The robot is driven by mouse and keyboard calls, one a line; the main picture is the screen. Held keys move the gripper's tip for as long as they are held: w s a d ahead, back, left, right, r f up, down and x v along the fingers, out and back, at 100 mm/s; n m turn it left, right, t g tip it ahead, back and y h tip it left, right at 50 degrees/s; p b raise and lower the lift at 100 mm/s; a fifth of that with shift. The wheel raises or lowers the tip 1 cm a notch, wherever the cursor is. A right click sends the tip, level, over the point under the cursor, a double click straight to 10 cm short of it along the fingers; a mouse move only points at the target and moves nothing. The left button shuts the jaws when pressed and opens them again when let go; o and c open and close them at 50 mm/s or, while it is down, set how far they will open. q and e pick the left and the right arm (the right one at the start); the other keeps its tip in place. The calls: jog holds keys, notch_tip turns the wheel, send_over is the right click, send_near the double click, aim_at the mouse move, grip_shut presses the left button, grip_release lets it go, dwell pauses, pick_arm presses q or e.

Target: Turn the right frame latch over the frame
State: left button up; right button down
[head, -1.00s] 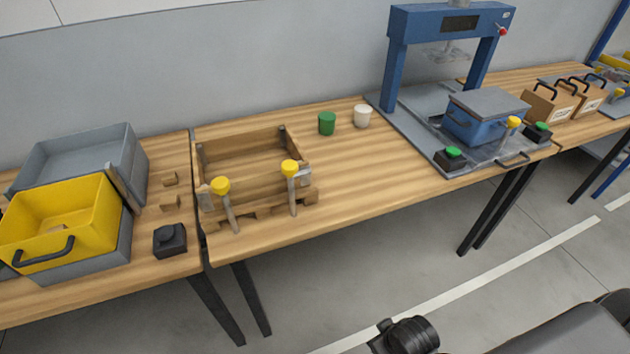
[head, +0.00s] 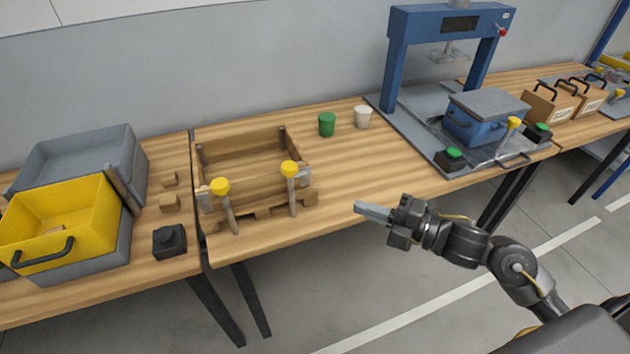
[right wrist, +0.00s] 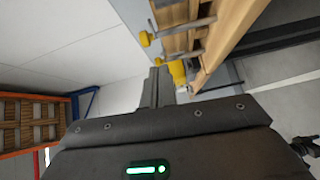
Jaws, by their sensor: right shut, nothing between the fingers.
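The wooden frame (head: 250,158) sits on the wooden bench, with two latches at its front. The right frame latch (head: 290,170) has a yellow knob at its top and a grey lever running down the frame's front. The left latch (head: 220,187) looks alike, its lever slightly tilted. My right gripper (head: 362,207) is shut and empty, in front of the bench edge, to the right of the frame and apart from the latch. In the right wrist view my shut fingers (right wrist: 155,88) point toward the two yellow knobs (right wrist: 145,39). My left gripper is not in view.
A yellow tote (head: 60,215) in a grey bin and a black block (head: 169,240) stand left. A green cup (head: 327,124) and a white cup (head: 362,117) stand behind right. A blue press (head: 397,70) stands farther right.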

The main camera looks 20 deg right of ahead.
jog(key=n+y, duration=0.1)
send_near(299, 176)
jog(key=a, duration=0.4)
jog(key=w, duration=0.3)
jog(key=shift+a+r+g, duration=0.2)
jog(key=shift+g, duration=0.2)
jog(key=shift+w, duration=0.5)
jog(key=shift+w, duration=0.1)
